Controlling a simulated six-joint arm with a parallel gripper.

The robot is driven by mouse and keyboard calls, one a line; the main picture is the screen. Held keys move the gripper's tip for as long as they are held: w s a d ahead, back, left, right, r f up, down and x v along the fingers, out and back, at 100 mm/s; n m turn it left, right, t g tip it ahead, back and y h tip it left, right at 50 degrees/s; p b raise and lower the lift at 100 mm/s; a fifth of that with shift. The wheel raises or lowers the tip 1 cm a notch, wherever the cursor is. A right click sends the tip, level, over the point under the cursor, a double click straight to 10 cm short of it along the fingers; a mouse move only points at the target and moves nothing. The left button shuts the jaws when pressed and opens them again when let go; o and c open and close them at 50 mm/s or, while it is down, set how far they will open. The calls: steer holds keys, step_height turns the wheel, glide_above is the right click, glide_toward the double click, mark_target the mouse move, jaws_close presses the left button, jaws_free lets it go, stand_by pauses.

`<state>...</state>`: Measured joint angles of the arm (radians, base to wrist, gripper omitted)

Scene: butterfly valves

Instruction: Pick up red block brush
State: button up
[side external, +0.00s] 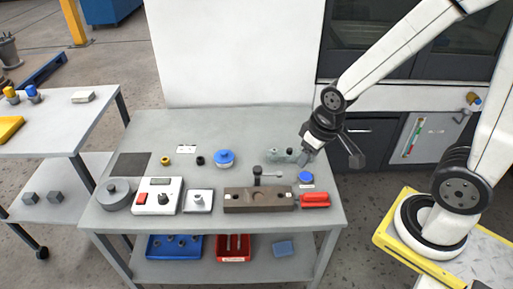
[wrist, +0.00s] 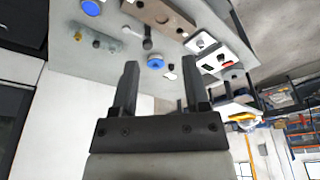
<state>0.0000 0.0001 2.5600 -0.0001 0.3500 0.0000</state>
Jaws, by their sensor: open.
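The red block brush (side external: 315,199) lies on the grey workbench (side external: 232,122) near its right end in the side view, just right of a brown block fixture (side external: 245,200). I do not see the brush in the wrist view. My gripper (side external: 304,160) is above the back right part of the bench, behind and apart from the brush. In the wrist view my gripper (wrist: 161,72) has its two fingers spread with nothing between them.
A blue cap (side external: 306,178) lies behind the brush. A grey valve piece (side external: 280,155) is close to my gripper. A blue-topped valve part (side external: 224,158) stands farther left. A white box with a red button (side external: 157,197) is at the front left. A white panel (side external: 238,50) rises behind.

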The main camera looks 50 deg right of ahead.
steer(key=shift+o, duration=1)
steer(key=shift+d, duration=0.1)
